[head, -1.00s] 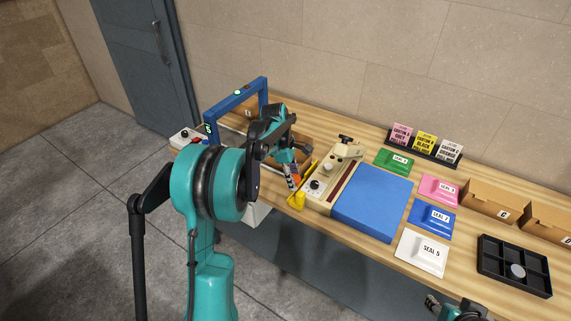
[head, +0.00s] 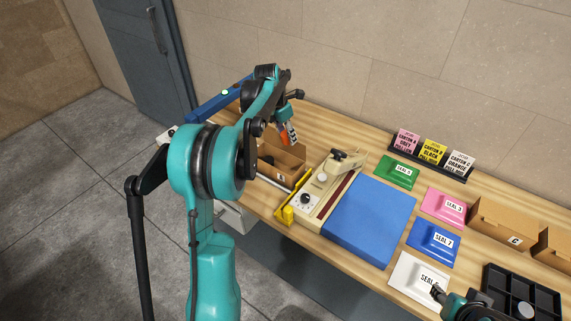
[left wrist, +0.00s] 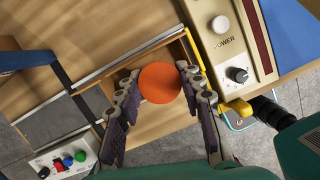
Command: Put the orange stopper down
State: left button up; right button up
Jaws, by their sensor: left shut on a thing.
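The orange stopper (left wrist: 160,82) is between the two fingers of my left gripper (left wrist: 155,92), in the middle of the left wrist view. In the head view the left gripper (head: 289,133) is shut on it and points down, with a little of the orange stopper (head: 284,139) showing. The gripper is over an open cardboard carton (head: 283,160), left of the beige press. In the wrist view the stopper hides part of what lies below. My right gripper (head: 439,293) is at the lower right, over the white SEAL 5 packet; its fingers are too small to read.
The beige press (head: 328,189) with knobs stands right of the carton, beside a blue mat (head: 372,220). A yellow-edged frame (head: 285,214) runs along the press. Seal packets, cartons and a black compartment tray (head: 489,290) fill the right.

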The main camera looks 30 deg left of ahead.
pick_arm(q)
notch_tip(320, 180, down, 12)
jog(key=shift+f+b, duration=0.1)
jog(key=shift+b, duration=1.1)
jog(key=shift+s+f, duration=0.15)
jog(key=shift+f, duration=0.65)
notch_tip(320, 180, down, 4)
jog(key=shift+r+b, duration=0.1)
jog(key=shift+b, duration=0.4)
jog(key=o, duration=1.1)
jog(key=shift+o, duration=0.2)
